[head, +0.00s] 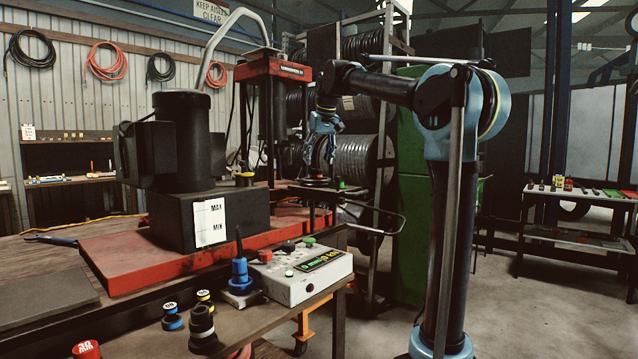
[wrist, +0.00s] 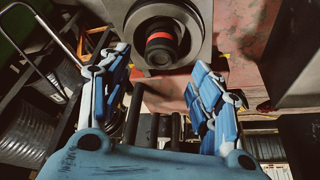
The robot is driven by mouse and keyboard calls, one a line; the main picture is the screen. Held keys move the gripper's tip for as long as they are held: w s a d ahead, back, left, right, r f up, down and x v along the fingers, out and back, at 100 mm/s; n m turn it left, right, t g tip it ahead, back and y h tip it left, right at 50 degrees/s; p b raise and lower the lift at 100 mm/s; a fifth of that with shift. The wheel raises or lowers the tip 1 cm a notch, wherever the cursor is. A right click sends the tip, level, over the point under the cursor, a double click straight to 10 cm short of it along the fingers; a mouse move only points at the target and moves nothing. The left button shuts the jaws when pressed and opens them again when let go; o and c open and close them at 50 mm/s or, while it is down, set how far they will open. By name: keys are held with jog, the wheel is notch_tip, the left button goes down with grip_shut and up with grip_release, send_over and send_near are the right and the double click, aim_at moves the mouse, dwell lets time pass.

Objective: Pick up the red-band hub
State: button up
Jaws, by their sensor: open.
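The red-band hub (wrist: 162,42) is a dark round piece with a red band around it. In the wrist view it sits inside a dark ring on a grey block, at the top middle. In the head view a small dark piece (head: 317,181), seemingly the hub, rests on the press plate at centre. My gripper (head: 322,152) hangs above it, pointing down. In the wrist view my gripper (wrist: 161,64) is open, its blue fingers spread left and right, with the hub beyond and between the tips. Nothing is between the fingers.
A white control box (head: 302,275) and several caps (head: 202,328) lie on the front bench. Hose reels (head: 355,160) stand behind.

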aim_at(316, 178)
jog(key=shift+x, duration=2.25)
jog(key=shift+w, duration=0.15)
grip_shut()
